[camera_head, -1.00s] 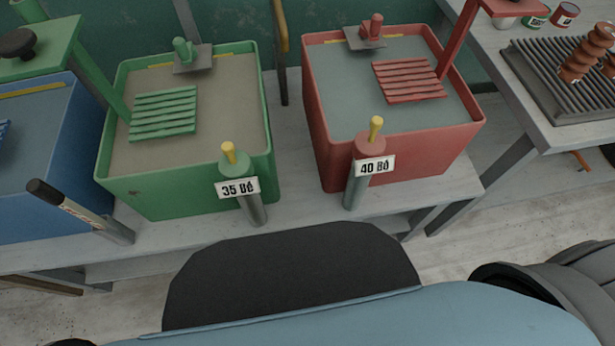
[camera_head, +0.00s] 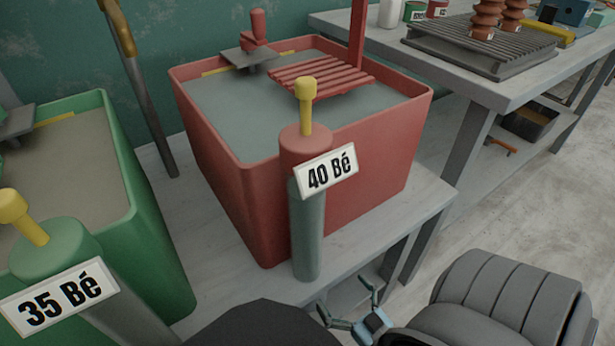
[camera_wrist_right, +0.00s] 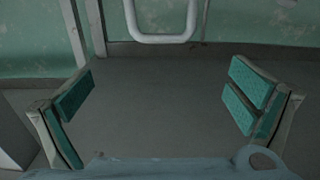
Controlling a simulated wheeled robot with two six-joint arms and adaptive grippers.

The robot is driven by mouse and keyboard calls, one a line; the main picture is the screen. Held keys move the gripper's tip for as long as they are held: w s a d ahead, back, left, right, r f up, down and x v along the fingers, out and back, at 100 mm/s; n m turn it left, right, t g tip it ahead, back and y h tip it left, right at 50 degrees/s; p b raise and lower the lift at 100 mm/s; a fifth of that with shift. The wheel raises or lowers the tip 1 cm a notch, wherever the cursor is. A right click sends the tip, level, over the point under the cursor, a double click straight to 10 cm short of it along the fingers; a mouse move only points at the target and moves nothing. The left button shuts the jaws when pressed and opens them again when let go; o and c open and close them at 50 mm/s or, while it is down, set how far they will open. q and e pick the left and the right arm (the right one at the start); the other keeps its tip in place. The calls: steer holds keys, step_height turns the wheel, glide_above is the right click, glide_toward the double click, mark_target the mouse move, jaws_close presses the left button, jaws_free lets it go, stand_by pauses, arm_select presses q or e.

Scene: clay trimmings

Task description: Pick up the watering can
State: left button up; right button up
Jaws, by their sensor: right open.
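I cannot make out a watering can in either view. My right gripper (camera_head: 348,300) shows low in the head view, in front of the grey bench and below the red tub. In the right wrist view its two teal-padded fingers (camera_wrist_right: 160,98) stand wide apart with nothing between them. Behind them lies plain grey floor. My left gripper is not in view.
A red tub (camera_head: 345,190) with a "40 Bé" sign (camera_head: 329,173) stands on the grey bench (camera_head: 405,212). A green tub (camera_head: 150,235) is at left. Another table (camera_head: 545,75) bears a ribbed rack (camera_head: 480,50). In the wrist view, a pale pipe loop (camera_wrist_right: 160,38) is ahead.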

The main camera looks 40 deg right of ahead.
steer(key=w, duration=0.5)
steer(key=w+d+b, duration=0.1)
steer(key=w, duration=0.1)
steer(key=shift+w+r, duration=0.1)
steer(key=shift+w, duration=0.25)
steer(key=w, duration=0.1)
steer(key=w+b, duration=0.1)
steer(key=w, duration=0.1)
steer(key=w+b, duration=0.1)
steer(key=w, duration=0.1)
steer(key=shift+f, duration=0.25)
steer(key=shift+w, duration=0.2)
steer(key=shift+r, duration=0.1)
steer(key=c, duration=1.7)
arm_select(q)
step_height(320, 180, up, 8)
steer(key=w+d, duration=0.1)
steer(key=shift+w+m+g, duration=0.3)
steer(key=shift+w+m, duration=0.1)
arm_select(e)
steer(key=shift+r, duration=0.1)
steer(key=shift+c, duration=0.5)
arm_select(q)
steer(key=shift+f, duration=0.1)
